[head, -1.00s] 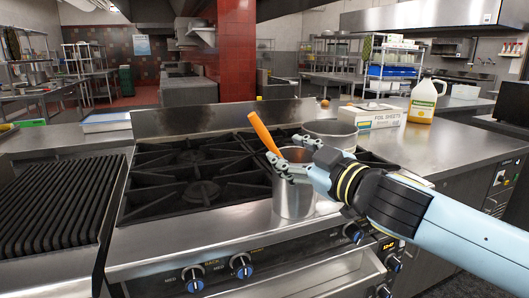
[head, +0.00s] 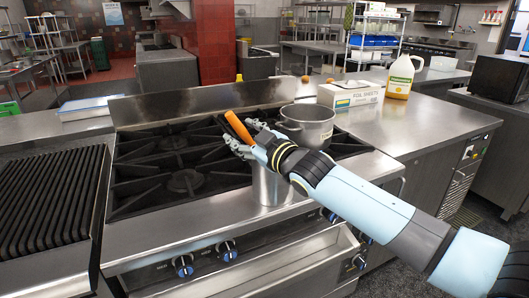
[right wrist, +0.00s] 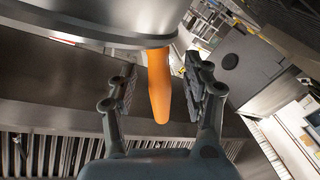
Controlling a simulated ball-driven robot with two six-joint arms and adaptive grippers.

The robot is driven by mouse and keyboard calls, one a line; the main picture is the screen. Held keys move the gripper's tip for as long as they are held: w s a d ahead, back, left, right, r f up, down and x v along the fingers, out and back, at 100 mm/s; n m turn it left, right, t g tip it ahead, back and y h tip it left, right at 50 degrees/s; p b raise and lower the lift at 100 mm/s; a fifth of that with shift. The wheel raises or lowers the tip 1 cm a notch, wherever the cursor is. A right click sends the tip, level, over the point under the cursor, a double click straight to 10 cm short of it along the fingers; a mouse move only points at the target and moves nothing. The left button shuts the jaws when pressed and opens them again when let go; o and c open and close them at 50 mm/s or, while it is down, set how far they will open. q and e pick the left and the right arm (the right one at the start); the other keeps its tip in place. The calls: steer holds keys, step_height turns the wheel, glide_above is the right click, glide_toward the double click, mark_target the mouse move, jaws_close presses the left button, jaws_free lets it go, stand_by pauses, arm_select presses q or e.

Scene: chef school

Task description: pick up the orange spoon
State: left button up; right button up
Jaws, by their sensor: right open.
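The orange spoon (head: 237,127) stands tilted in a tall metal pot (head: 271,188) at the front right of the stove, its handle leaning up and to the left. My right gripper (head: 246,140) is over the pot with its fingers around the lower visible part of the handle. In the right wrist view the orange handle (right wrist: 160,87) lies between the two open fingers (right wrist: 160,98), with a gap on each side. The spoon's lower end is hidden by the pot. My left gripper is in neither view.
A wider grey pot (head: 307,124) stands just behind and right of my right gripper. A foil sheets box (head: 350,95) and a yellow jug (head: 400,78) are on the right counter. Black burner grates (head: 180,160) lie left of the pot.

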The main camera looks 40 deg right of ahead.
steer(key=shift+w, duration=0.1)
jaws_close()
stand_by(0.3)
